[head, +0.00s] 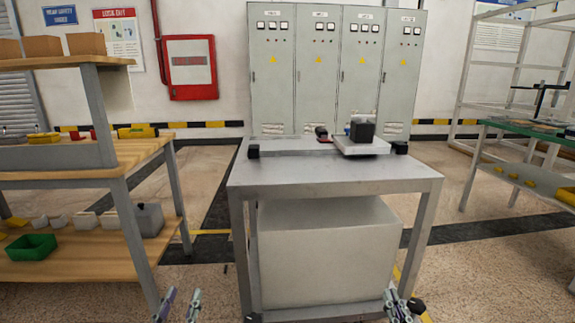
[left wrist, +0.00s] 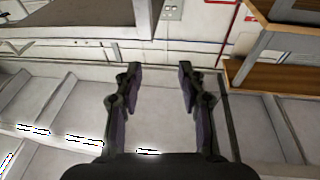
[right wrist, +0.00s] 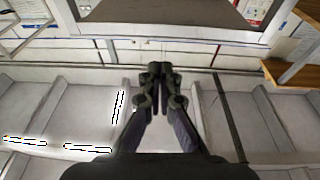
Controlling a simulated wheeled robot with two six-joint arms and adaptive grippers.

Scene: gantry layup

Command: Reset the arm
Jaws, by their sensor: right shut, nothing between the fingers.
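My left gripper (head: 178,304) is at the bottom edge of the head view, left of the grey table. Its two fingers stand apart with nothing between them, as the left wrist view (left wrist: 157,85) shows. My right gripper (head: 403,306) is at the bottom edge, by the table's right front leg. In the right wrist view its fingertips (right wrist: 160,70) meet, and it holds nothing. Both grippers point upward, and both wrist views look toward the ceiling.
A grey metal table (head: 300,178) stands ahead, carrying a flat gantry device (head: 361,146) with a dark block (head: 362,129). A large pale box (head: 325,250) sits beneath. A wooden shelf bench (head: 60,158) is at left, a green-topped bench (head: 530,138) at right. Floor shows between them.

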